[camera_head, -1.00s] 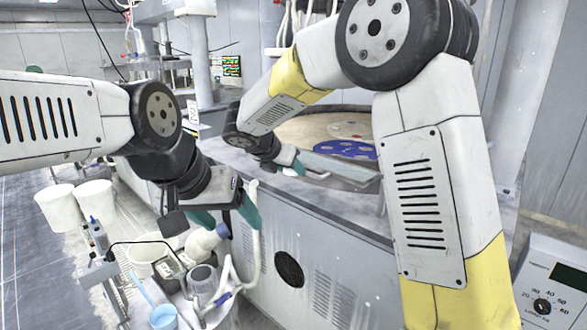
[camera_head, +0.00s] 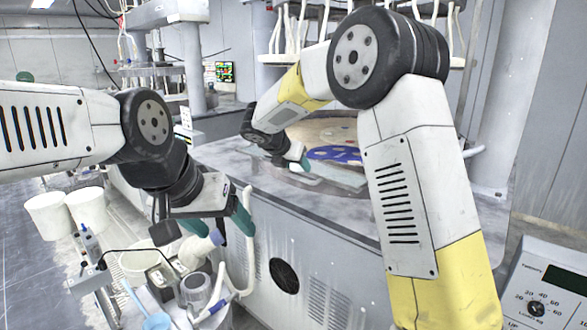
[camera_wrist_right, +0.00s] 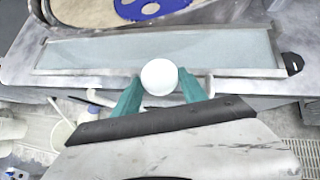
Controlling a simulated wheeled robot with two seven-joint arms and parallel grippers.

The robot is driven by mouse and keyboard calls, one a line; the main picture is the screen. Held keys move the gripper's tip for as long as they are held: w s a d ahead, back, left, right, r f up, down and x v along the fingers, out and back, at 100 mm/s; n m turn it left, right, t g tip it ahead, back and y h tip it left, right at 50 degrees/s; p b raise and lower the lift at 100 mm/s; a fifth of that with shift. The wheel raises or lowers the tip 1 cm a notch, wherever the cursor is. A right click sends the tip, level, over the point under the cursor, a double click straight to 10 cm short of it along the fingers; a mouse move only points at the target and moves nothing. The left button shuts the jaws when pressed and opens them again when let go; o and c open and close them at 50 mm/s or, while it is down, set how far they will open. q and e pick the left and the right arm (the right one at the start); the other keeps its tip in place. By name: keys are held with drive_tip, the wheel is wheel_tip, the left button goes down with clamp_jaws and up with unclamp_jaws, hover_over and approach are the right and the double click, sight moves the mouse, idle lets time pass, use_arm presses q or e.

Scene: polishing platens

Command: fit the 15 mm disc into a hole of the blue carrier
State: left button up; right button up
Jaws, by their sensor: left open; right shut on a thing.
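The 15 mm disc, round and white (camera_wrist_right: 159,77), is between the teal fingertips of my right gripper (camera_wrist_right: 160,90) in the right wrist view. My right gripper is shut on it. In the head view the right gripper (camera_head: 299,161) is at the near edge of the machine top, in front of the blue carrier (camera_head: 336,154), and the disc cannot be made out there. The blue carrier (camera_wrist_right: 150,9) with holes lies on the platen, cut off by the top of the wrist view, beyond the disc.
The tan round platen (camera_head: 318,129) carries the carrier. A pale flat strip (camera_wrist_right: 160,53) lies between the disc and the platen. White buckets (camera_head: 85,207), a hose and a cluttered cart stand at lower left. A dial instrument (camera_head: 545,295) is at lower right.

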drive_tip(key=w+d, duration=0.3)
drive_tip(key=w, duration=0.4)
drive_tip(key=w+d, duration=0.3)
drive_tip(key=w, duration=0.5)
drive_tip(key=w+d, duration=0.4)
drive_tip(key=w, duration=0.3)
drive_tip(key=shift+w, duration=0.15)
drive_tip(key=x, duration=0.5)
drive_tip(key=shift+s+f, duration=0.2)
drive_tip(key=shift+s, duration=0.05)
drive_tip(key=shift+f, duration=1.45)
drive_tip(key=shift+s+f, duration=0.1)
drive_tip(key=shift+f, duration=0.1)
